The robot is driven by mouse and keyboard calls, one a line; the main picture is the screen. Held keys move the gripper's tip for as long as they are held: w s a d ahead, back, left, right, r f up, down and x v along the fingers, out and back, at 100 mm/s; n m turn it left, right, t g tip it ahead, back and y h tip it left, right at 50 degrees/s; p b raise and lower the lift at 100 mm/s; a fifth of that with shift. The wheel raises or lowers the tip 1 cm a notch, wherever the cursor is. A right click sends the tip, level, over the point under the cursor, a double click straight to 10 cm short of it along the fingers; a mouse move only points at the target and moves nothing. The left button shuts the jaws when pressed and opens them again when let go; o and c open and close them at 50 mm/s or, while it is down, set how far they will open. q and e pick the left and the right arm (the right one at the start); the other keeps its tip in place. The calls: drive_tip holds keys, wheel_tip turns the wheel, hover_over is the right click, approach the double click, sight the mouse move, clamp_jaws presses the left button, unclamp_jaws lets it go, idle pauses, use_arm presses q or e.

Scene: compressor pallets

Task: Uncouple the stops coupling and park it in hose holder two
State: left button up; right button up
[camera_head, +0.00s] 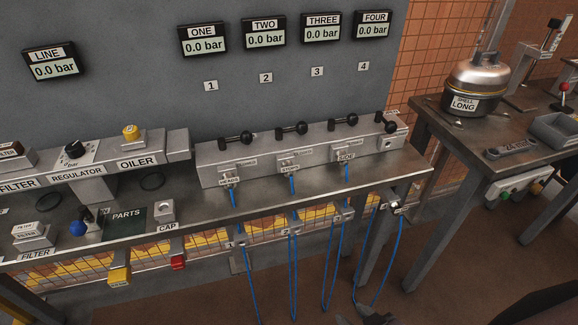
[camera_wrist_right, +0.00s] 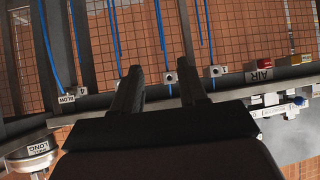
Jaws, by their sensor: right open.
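The stops coupling (camera_head: 291,169) sits on the second outlet of the grey manifold (camera_head: 310,150), with a blue hose hanging from it. Hose holder two (camera_head: 294,231) is a small block on the bench's front edge below it; a blue hose passes close by, and whether the holder is empty is unclear. My right gripper (camera_head: 372,317) shows as a dark shape at the bottom edge of the head view. In the right wrist view my right gripper (camera_wrist_right: 160,82) is open, with nothing between its fingers. My left gripper is out of view.
Black-knobbed levers (camera_head: 298,128) stand on the manifold. Blue hoses (camera_head: 292,265) hang in loops before the mesh. A side bench (camera_head: 470,130) with a pot (camera_head: 475,85) stands at right. The floor in front is open.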

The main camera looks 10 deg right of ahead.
drive_tip(key=shift+o, duration=0.3)
drive_tip(key=shift+o, duration=1.1)
drive_tip(key=shift+a, duration=0.1)
drive_tip(key=shift+w+a+r+m+t+h+b, duration=0.3)
drive_tip(key=shift+w+a+r+m+t, duration=0.8)
drive_tip(key=shift+w+r+m, duration=1.75)
drive_tip(key=shift+w+a+r+m+t+h+b, duration=0.45)
drive_tip(key=shift+w+r+m+t, duration=1.05)
drive_tip(key=shift+w+m, duration=2.7)
drive_tip(key=shift+w+a+r+m+t+h+b, duration=0.15)
drive_tip(key=shift+w+a+r+m+t, duration=1)
drive_tip(key=shift+w+r+m, duration=2.2)
drive_tip(key=shift+w+d+f+n, duration=0.1)
drive_tip(key=shift+w+f+n, duration=0.1)
drive_tip(key=shift+w+f, duration=0.35)
drive_tip(key=shift+w+d+f+n, duration=0.1)
drive_tip(key=shift+w+f+n, duration=0.15)
drive_tip(key=shift+f, duration=0.45)
